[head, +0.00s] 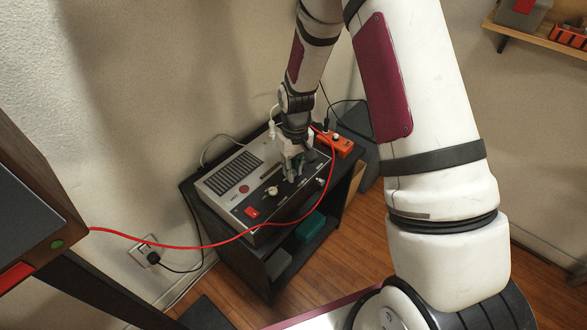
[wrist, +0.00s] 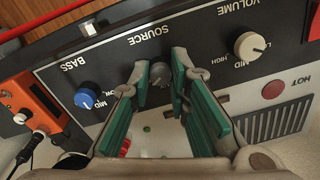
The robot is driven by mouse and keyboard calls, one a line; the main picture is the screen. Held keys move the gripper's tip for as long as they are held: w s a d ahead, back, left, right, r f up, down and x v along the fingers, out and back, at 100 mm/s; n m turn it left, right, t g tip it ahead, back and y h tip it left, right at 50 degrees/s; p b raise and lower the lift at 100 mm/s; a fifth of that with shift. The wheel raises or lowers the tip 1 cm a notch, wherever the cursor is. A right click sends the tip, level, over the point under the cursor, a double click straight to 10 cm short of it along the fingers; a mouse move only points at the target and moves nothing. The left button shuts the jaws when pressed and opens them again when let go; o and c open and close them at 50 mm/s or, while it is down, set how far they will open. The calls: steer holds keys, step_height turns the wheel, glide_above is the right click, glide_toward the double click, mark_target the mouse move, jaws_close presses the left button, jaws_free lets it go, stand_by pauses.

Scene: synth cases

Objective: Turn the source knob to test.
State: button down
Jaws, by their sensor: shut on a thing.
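The source knob (wrist: 160,73) is grey and sits under an upside-down "SOURCE" label in the wrist view. My gripper (wrist: 160,78), with green inner pads, is shut on the knob, one finger on each side. The words around the knob are hidden by the fingers, so I cannot read its setting. In the head view my gripper (head: 293,172) reaches down onto the front panel of the grey-white device (head: 218,187) and hides the knob.
A white volume knob (wrist: 250,45) and a blue bass knob (wrist: 88,98) flank the source knob. A red cable (head: 215,244) runs across the device's front. An orange power strip (head: 335,143) lies behind right. The dark stand (head: 262,262) has shelves below.

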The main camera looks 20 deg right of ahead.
steer(key=shift+m, duration=0.3)
stand_by(0.4)
steer(key=c, duration=1.5)
jaws_free()
steer(key=shift+d+r, duration=0.2)
steer(key=shift+r, duration=5.8)
